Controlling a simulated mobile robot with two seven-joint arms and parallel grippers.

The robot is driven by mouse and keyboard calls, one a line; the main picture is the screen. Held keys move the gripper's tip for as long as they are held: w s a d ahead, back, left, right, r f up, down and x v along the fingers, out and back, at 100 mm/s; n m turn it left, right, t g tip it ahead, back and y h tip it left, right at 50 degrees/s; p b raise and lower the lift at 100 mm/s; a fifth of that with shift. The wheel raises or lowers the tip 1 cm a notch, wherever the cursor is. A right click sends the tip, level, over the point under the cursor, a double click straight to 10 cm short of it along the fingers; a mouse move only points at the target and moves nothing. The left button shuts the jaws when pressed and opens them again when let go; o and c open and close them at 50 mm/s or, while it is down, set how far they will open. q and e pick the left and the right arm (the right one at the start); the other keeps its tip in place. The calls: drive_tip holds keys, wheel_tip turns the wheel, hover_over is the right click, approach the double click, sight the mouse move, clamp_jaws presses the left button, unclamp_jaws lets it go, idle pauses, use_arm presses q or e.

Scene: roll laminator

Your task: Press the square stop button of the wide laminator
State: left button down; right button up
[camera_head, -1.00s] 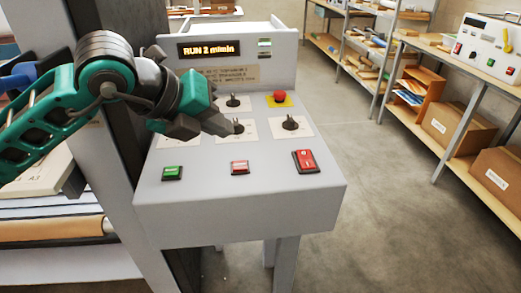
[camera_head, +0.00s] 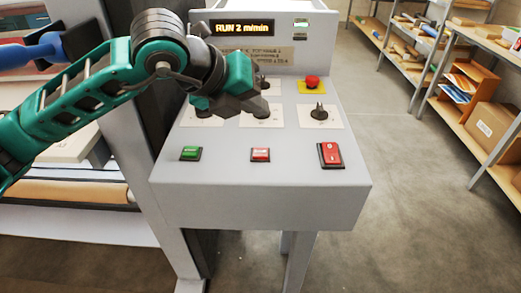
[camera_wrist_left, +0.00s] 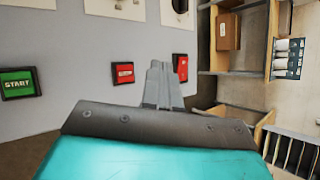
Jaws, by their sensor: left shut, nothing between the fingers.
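The wide laminator's control panel (camera_head: 225,185) fills the middle of the head view. Its square red stop button (camera_head: 260,154) sits in the front row, between the square green start button (camera_head: 190,153) and a larger red rocker switch (camera_head: 330,155). In the left wrist view the stop button (camera_wrist_left: 123,73) lies left of my fingers, with the green button (camera_wrist_left: 18,84) farther left. My left gripper (camera_head: 262,105) is shut and empty, over the knob rows behind the stop button and apart from it. Its closed fingers (camera_wrist_left: 163,85) partly cover the rocker switch in the wrist view. My right gripper is not in view.
A display (camera_head: 240,29) reads "RUN 2 m/min". A red mushroom button on a yellow plate (camera_head: 311,83) and a black knob (camera_head: 319,113) stand behind the rocker switch. Shelves with boxes (camera_head: 490,128) are at the right. The floor between is clear.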

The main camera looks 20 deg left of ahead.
use_arm(q)
drive_tip(key=b, duration=0.3)
hover_over(256, 153)
wheel_tip(256, 153, down, 6)
drive_tip(key=shift+r, duration=0.2)
drive_tip(key=shift+f+b, duration=0.6)
drive_tip(key=shift+b, duration=0.2)
idle(1.0)
drive_tip(key=shift+f+b, duration=0.4)
drive_tip(key=shift+b, duration=0.3)
drive_tip(key=shift+f+b, duration=0.5)
drive_tip(key=shift+b, duration=0.15)
idle(0.5)
drive_tip(key=shift+r, duration=0.1)
drive_tip(key=shift+r+p, duration=0.4)
drive_tip(key=shift+r, duration=0.4)
